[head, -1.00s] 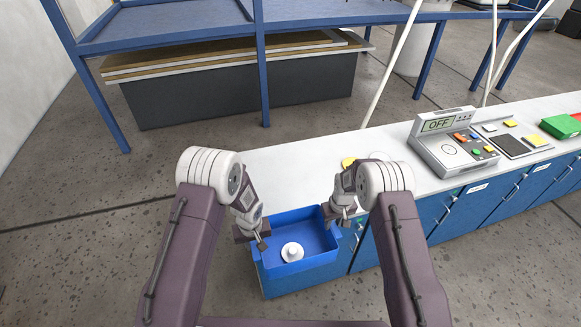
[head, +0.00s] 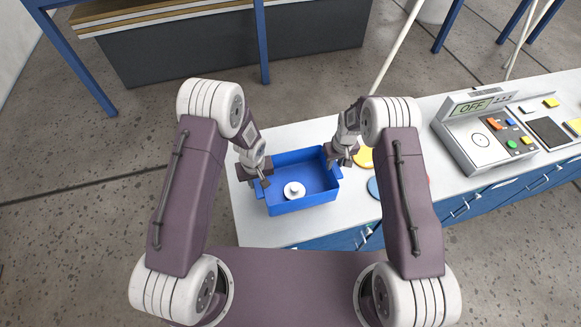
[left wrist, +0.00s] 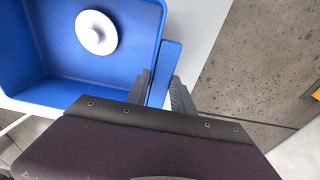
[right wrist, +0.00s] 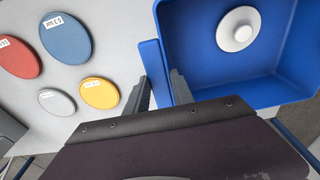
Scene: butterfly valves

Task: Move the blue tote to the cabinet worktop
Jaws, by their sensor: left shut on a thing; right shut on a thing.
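The blue tote (head: 304,206) is open-topped and level, over the left end of the white cabinet worktop (head: 262,228) in the head view. I cannot tell whether it touches the surface. A white round knobbed part (head: 294,190) lies inside it, also seen in the left wrist view (left wrist: 97,33) and right wrist view (right wrist: 239,30). My left gripper (head: 263,182) is shut on the tote's left-side tab (left wrist: 167,65). My right gripper (head: 332,162) is shut on its right-side tab (right wrist: 154,70).
Labelled discs lie on the worktop right of the tote: blue (right wrist: 66,37), red (right wrist: 18,57), yellow (right wrist: 100,93) and grey (right wrist: 57,102). A grey device reading OFF (head: 484,135) stands further right. Bare floor (head: 90,215) lies to the left.

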